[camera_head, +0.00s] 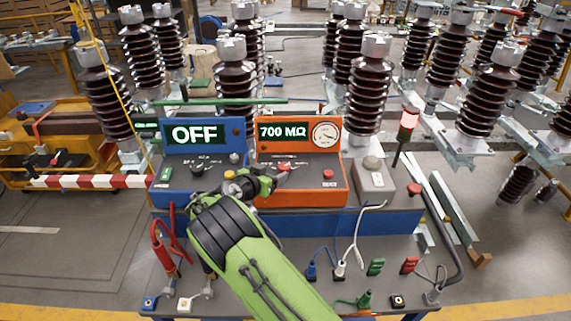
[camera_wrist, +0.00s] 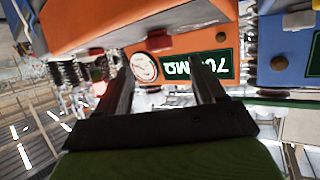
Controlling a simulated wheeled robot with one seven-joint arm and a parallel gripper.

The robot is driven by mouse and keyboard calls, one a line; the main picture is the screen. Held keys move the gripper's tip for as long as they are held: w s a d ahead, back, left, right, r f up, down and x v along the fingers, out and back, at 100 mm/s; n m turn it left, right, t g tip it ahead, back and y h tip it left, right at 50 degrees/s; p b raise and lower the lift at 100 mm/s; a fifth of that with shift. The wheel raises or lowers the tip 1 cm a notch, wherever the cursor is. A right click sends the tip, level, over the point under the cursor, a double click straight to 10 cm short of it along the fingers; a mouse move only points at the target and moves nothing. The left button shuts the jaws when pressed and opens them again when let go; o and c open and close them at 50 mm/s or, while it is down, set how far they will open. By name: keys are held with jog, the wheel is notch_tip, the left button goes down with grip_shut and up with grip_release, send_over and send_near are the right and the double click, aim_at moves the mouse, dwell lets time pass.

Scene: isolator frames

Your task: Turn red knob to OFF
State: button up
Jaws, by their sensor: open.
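The red knob (camera_head: 284,166) sits on the sloped top of the orange tester box (camera_head: 300,186), below its "700 MΩ" display. My gripper (camera_head: 272,180) is close to it, just at its lower left, and partly covers that area. In the wrist view the picture is upside down. My open gripper (camera_wrist: 163,76) has two dark fingers apart, with nothing between them but the display face behind. A red control (camera_wrist: 158,40) shows beyond the fingers on the orange box (camera_wrist: 85,22); I cannot tell whether it is the knob. The knob's pointer direction is not legible.
A red TEST button (camera_head: 328,174) is right of the knob. The blue box (camera_head: 168,187), with display reading OFF (camera_head: 195,133), stands at left. A grey box (camera_head: 372,181) and signal lamp (camera_head: 408,124) are at right. Cables and sockets lie in front; brown insulators stand behind.

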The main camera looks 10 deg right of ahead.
aim_at(285, 166)
jog(key=p+x, duration=0.1)
jog(key=x, duration=0.7)
jog(key=shift+w+d+f, duration=0.15)
jog(key=shift+w+d, duration=0.05)
jog(key=shift+w, duration=0.05)
jog(key=c, duration=1)
jog(key=shift+o, duration=0.2)
